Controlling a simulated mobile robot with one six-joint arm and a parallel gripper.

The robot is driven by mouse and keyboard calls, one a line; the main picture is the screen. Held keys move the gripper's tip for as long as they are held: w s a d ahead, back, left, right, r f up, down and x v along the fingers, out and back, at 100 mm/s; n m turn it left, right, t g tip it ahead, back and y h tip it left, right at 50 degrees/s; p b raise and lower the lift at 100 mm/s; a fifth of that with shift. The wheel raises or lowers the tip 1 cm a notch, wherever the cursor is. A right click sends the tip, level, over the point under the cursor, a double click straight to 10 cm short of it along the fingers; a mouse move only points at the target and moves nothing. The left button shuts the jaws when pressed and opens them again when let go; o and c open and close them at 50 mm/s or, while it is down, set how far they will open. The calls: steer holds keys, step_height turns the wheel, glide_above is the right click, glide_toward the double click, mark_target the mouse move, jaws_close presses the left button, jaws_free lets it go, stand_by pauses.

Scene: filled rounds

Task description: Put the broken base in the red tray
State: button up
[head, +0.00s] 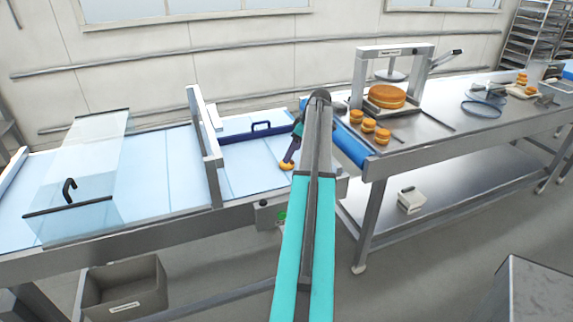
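A small orange-yellow round piece (286,166) shows on the pale conveyor belt, right at the tip of my gripper (289,158). I cannot tell whether it is broken, or whether the fingers are around it or just above it. My gripper points down and is too small and dark to show if it is open or shut. My teal arm crosses the middle of the view and hides part of the belt's right end. No red tray is in view.
A clear cover (83,175) stands left. The right steel bench (430,125) bears small rounds (369,125) and a press with a large round (387,96). A grey bin (125,288) is below.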

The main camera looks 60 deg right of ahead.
steer(key=shift+f, duration=0.1)
steer(key=shift+w+a+f+p, duration=0.2)
steer(key=shift+w+f+p, duration=0.05)
steer(key=shift+f+p, duration=0.25)
steer(key=shift+p+x, duration=0.7)
steer(key=shift+x, duration=1.3)
steer(key=c, duration=0.9)
